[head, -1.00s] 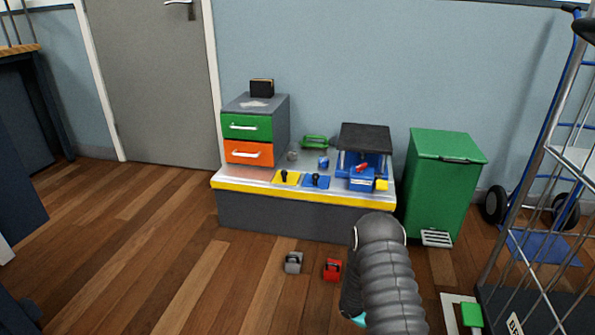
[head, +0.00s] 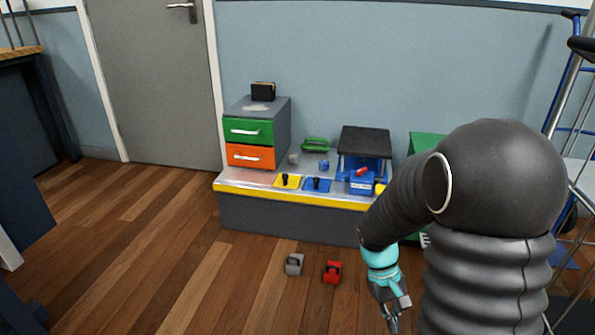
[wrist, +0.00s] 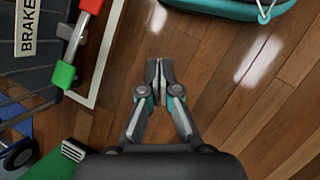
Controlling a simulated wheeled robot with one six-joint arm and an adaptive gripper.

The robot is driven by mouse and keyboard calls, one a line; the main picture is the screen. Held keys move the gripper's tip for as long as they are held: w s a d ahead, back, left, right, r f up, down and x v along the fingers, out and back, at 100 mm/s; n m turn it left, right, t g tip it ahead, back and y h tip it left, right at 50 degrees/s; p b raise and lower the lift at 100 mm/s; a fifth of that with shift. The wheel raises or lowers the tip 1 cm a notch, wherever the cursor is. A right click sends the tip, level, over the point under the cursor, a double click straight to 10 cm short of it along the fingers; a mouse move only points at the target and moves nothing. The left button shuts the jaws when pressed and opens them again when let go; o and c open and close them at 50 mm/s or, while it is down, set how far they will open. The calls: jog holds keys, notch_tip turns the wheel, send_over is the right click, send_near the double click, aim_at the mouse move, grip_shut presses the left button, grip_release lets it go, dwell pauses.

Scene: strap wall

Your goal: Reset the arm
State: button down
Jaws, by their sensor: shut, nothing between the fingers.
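My gripper (head: 396,314) hangs low at the right of the head view, pointing down over the wooden floor, at the end of my bent grey arm. In the wrist view my gripper (wrist: 158,66) has its fingertips together with nothing between them. Only bare floor (wrist: 215,75) shows around the tips. My arm hides much of the right side of the head view.
A low bench (head: 290,217) with a yellow edge holds a drawer unit (head: 254,157), small items and a black-roofed blue stand (head: 365,142). A grey block (head: 294,264) and red block (head: 332,271) lie on the floor. A green bin (head: 425,146) is mostly hidden.

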jog(key=s+a+r+t+y+p, duration=0.1)
jog(key=s+a+r+t+p, duration=0.1)
jog(key=r, duration=0.7)
jog(key=s+a+r+m+t+y+p, duration=0.1)
jog(key=s+r+t, duration=0.3)
jog(key=r, duration=0.5)
jog(key=s+a+r+m+t+y+p, duration=0.1)
jog(key=s+a+r+t+p, duration=0.1)
jog(key=r, duration=0.7)
jog(key=shift+s+a+t+p, duration=0.35)
jog(key=shift+s+t+p, duration=0.15)
jog(key=shift+s+t, duration=0.6)
